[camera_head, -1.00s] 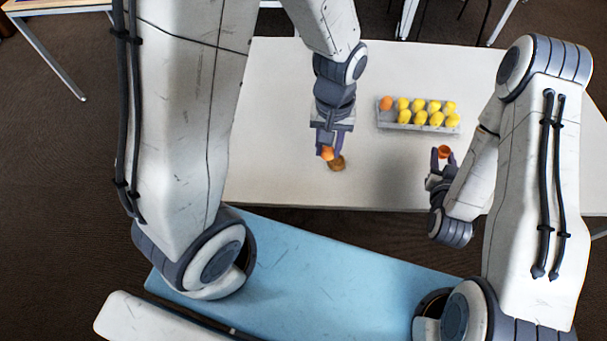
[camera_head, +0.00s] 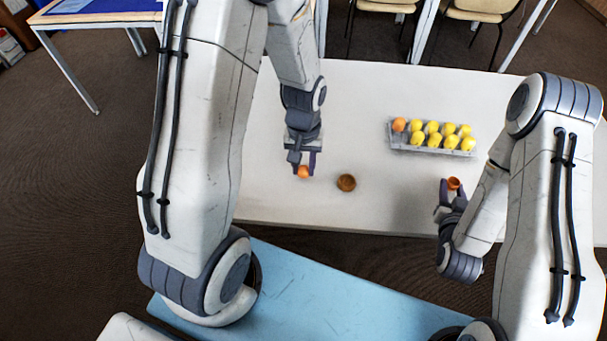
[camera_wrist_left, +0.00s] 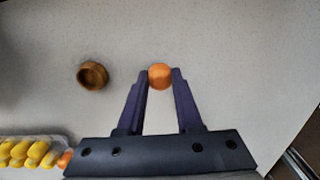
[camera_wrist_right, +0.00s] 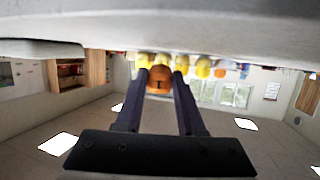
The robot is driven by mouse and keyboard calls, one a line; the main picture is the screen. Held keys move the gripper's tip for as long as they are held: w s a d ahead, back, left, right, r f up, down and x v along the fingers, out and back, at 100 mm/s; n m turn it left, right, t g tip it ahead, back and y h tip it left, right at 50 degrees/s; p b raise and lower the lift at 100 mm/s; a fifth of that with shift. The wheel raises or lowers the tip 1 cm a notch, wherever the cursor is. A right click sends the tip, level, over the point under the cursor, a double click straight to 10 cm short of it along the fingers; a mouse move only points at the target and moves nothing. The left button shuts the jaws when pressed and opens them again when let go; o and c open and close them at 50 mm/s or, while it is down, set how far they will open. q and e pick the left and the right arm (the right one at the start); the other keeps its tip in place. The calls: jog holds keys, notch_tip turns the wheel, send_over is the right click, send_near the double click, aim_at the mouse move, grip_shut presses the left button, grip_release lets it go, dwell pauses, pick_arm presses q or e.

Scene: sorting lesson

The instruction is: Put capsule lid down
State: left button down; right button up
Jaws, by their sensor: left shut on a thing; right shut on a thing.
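My left gripper (camera_head: 303,168) is shut on an orange capsule lid (camera_head: 303,173), to the left of a small brown wooden bowl (camera_head: 346,183). In the left wrist view the orange lid (camera_wrist_left: 160,76) sits between the fingertips (camera_wrist_left: 160,80), with the bowl (camera_wrist_left: 92,75) apart from it to the left. I cannot tell whether the lid touches the table. My right gripper (camera_head: 452,185) is shut on an orange capsule cup (camera_head: 454,183), its open side up, near the table's front edge. The cup also shows between the fingers in the right wrist view (camera_wrist_right: 160,80).
A grey carton (camera_head: 400,144) holds several yellow capsules (camera_head: 432,127) and one orange capsule (camera_head: 399,125) toward the back right of the white table (camera_head: 358,92). The table around the bowl is clear. Chairs (camera_head: 480,10) stand behind it.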

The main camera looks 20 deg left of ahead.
aim_at(304, 169)
pick_arm(q)
notch_tip(304, 169, down, 4)
jog(key=shift+r, duration=0.15)
pick_arm(e)
jog(key=shift+f, duration=0.25)
jog(key=shift+f, duration=0.1)
